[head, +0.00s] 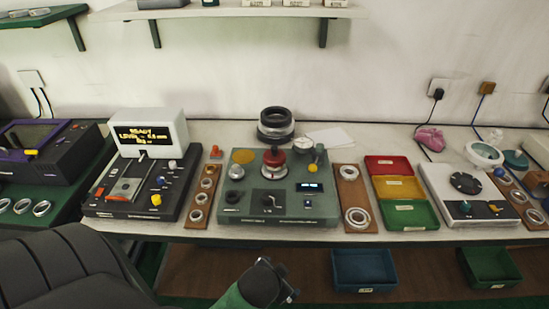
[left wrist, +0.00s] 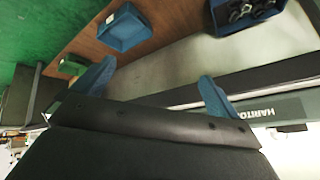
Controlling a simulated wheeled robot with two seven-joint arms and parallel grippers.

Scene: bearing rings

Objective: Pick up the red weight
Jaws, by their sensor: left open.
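A red weight (head: 275,158) with a dark knob on top sits on a round metal part of the grey-green tester (head: 318,212) in the middle of the bench. My left gripper (head: 288,293) is low at the bottom centre of the head view, in front of the bench edge and well short of the weight. In the left wrist view its two blue fingers (left wrist: 155,98) stand wide apart with nothing between them. The weight cannot be made out there. My right gripper is not in view.
Left of the tester stand a dark device (head: 100,205) and a ring board (head: 197,212). Right are another ring board (head: 345,190), coloured trays (head: 395,187) and a white device (head: 455,208). A blue bin (head: 365,270) is below.

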